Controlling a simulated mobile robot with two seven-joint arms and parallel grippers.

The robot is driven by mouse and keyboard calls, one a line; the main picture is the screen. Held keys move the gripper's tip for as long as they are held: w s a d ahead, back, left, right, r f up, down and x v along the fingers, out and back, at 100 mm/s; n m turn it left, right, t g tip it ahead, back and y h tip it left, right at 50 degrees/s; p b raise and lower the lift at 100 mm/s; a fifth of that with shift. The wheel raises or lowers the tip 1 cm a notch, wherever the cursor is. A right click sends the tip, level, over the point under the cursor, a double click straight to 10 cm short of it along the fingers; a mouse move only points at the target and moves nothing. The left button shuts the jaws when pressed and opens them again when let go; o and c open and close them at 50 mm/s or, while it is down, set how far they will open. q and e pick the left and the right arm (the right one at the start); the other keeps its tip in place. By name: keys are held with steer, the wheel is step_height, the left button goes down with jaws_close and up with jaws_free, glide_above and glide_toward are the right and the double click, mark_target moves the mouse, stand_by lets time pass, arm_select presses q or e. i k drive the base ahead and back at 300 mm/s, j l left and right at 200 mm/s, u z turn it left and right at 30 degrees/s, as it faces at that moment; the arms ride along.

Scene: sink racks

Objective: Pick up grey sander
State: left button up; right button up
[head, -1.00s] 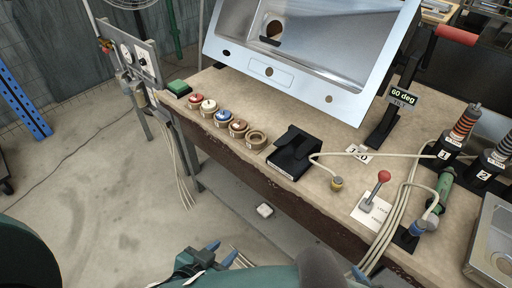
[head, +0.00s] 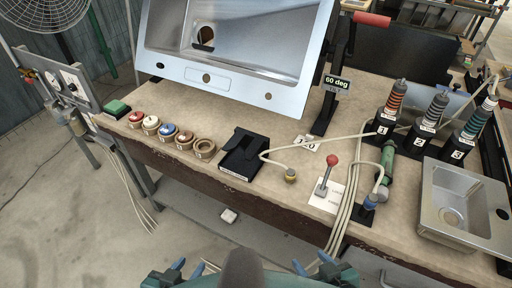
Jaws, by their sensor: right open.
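I cannot single out a grey sander with certainty. Three upright tools with ringed bodies stand in numbered black holders at the right of the bench: tool 1 (head: 395,98) with orange rings, tool 2 (head: 434,110) with grey and dark rings, and tool 3 (head: 477,121) with teal rings. My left gripper (head: 188,268) is low at the bottom edge, its blue fingertips apart with nothing between them. My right gripper (head: 312,264) is at the bottom edge right of centre, open and empty. Both are in front of the bench, well away from the tools.
A wooden bench (head: 290,190) crosses the view. A tilted steel sink (head: 240,50) stands at its back and a small steel basin (head: 433,228) at right. Several round pots, a black holder (head: 242,152), a red-knobbed lever (head: 331,162), a green cylinder (head: 386,165) and loose hoses occupy the top.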

mark_target(427, 126)
steer(key=z, duration=1.35)
